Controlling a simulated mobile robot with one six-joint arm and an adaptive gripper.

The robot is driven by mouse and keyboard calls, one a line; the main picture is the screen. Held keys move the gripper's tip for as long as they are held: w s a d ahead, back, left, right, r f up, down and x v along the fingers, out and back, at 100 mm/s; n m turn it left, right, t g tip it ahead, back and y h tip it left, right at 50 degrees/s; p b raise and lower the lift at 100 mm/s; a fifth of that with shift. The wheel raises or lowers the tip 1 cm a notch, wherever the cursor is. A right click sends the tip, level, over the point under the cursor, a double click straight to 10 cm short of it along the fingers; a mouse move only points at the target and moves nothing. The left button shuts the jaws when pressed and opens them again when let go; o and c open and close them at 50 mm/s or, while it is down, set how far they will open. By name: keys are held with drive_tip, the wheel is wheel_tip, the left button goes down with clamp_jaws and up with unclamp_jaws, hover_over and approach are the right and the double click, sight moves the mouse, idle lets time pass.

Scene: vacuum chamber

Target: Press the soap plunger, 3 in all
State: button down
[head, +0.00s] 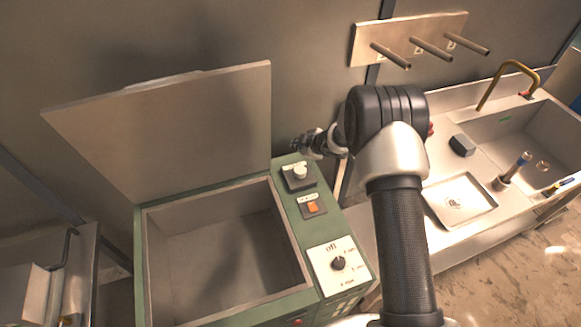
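My gripper (300,143) points left, near the back right corner of the green machine (327,222). It appears above and slightly right of a white round knob (299,172) on a dark base on the machine's panel. The gripper is small and partly hidden by my wrist, so its opening is unclear. No part is clearly recognisable as a soap plunger. A small red part (430,130) shows behind my wrist, mostly hidden; I cannot tell what it is.
The machine's lid (170,130) stands open over an empty basin. Its panel also has an orange switch (312,208) and a dial (338,264). At right are a sink (525,140), brass tap (516,65), dark block (462,145) and tray (460,200). Pegs (430,48) project from the wall.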

drive_tip(key=shift+d+f, duration=0.1)
drive_tip(key=shift+f, duration=0.05)
drive_tip(key=b, duration=0.8)
approach(296, 168)
drive_tip(key=w+a, duration=0.1)
drive_tip(key=w+a+f, duration=0.1)
drive_tip(key=w, duration=0.1)
drive_tip(key=w+a+f, duration=0.1)
drive_tip(key=shift+w, duration=0.25)
idle(0.6)
drive_tip(key=shift+f+b, duration=0.3)
drive_tip(key=shift+f, duration=0.15)
drive_tip(key=shift+f+b, duration=0.8)
drive_tip(key=shift+f, duration=0.25)
idle(0.8)
idle(0.4)
drive_tip(key=shift+r+p, duration=1.3)
drive_tip(key=shift+r, duration=0.2)
wheel_tip(296, 168, up, 5)
drive_tip(key=p, duration=0.4)
drive_tip(key=shift+p, duration=0.3)
